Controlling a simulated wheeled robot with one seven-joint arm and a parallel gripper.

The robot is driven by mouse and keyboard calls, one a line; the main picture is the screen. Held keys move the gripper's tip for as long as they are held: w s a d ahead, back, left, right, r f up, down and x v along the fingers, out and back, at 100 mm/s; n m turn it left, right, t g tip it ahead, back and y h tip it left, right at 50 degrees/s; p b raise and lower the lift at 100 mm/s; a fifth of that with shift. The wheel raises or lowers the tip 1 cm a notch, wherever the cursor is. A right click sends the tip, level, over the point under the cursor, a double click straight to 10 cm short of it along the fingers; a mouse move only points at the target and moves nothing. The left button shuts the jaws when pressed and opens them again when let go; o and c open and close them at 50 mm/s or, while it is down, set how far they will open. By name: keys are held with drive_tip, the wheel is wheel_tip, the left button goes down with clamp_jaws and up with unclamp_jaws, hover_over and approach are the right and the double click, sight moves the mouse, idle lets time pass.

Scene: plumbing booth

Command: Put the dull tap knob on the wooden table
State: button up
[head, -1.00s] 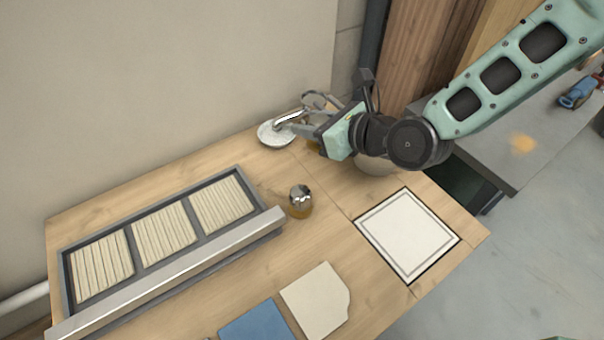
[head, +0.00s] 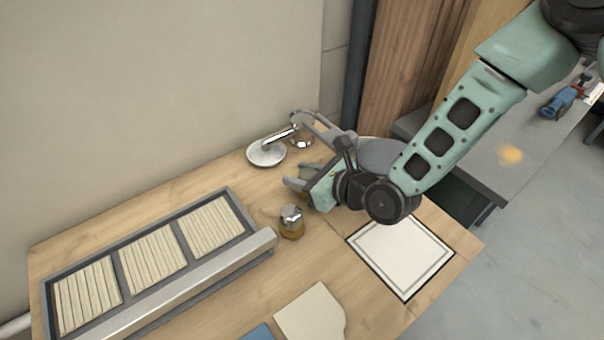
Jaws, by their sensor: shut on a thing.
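My gripper (head: 300,183) is low over the wooden table (head: 380,317), just behind and right of a shiny chrome knob with an amber base (head: 291,221). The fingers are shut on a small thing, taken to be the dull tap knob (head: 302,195). Only a brownish bit of it shows below the fingers, so its finish and its exact gap to the table cannot be told. The shiny knob stands upright on the table, apart from the gripper.
A shower head (head: 266,153) and another chrome fitting (head: 301,138) are behind the gripper. A slatted tray (head: 152,262) with a metal rail lies left. A white framed square (head: 402,254), a beige sheet (head: 312,314) and a blue sheet (head: 257,334) lie nearer. Bare wood separates them.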

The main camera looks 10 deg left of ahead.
drive_tip(key=o, duration=1)
drive_tip(key=shift+f, duration=0.15)
drive_tip(key=shift+o, duration=0.2)
drive_tip(key=shift+r, duration=0.3)
drive_tip(key=v, duration=1.2)
